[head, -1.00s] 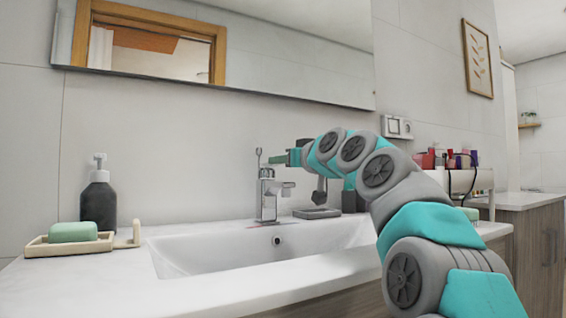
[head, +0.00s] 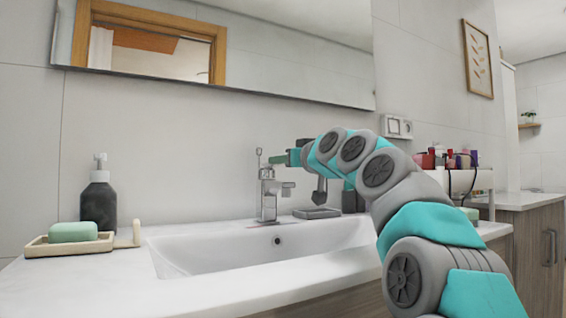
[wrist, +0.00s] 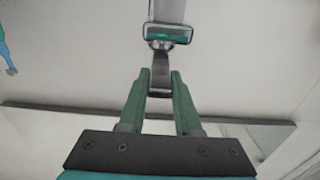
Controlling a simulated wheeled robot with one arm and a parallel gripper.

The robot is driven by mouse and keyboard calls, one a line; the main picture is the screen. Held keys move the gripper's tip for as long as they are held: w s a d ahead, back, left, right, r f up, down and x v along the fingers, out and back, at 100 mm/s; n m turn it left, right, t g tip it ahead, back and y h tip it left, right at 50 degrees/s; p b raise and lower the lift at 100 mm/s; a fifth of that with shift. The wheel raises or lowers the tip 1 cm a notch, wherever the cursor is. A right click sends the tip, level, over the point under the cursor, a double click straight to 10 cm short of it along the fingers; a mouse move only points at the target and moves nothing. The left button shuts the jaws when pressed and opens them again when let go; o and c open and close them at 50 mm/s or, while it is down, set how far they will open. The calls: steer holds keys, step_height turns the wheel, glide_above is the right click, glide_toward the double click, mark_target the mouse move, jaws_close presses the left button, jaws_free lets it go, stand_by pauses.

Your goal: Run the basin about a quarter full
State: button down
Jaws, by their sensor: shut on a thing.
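The white basin (head: 200,256) is set in the counter; the part of its inside that I can see shows no clear water, and its bottom is hidden by the front rim. The chrome tap (head: 268,200) stands at the basin's back edge, with no visible stream under its spout. Its thin upright lever (head: 259,153) is at the top. My gripper (head: 276,158) reaches in from the right at the lever's height. In the wrist view, my two green fingers (wrist: 160,76) are shut on the lever (wrist: 161,66), one on each side.
A dark soap dispenser (head: 99,198) and a wooden tray (head: 40,249) with green soap (head: 73,232) stand left of the basin. A grey block-like object (head: 316,213) sits behind the basin, right of the tap. A cart with cosmetics (head: 470,180) stands at the right. A mirror (head: 290,75) hangs above.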

steer(key=r+g+p, duration=0.1)
steer(key=p, duration=0.3)
steer(key=shift+w+r, duration=0.1)
steer(key=shift+r, duration=0.3)
steer(key=p, duration=0.3)
steer(key=r+g+h+p, duration=0.1)
steer(key=p, duration=0.2)
steer(key=r+g+h+p, duration=0.1)
steer(key=p, duration=0.2)
steer(key=shift+w+a, duration=0.25)
steer(key=shift+w, duration=0.1)
steer(key=shift+f+g, duration=0.15)
steer(key=shift+g, duration=0.15)
steer(key=shift+f, duration=0.1)
steer(key=c, duration=0.6)
jaws_free()
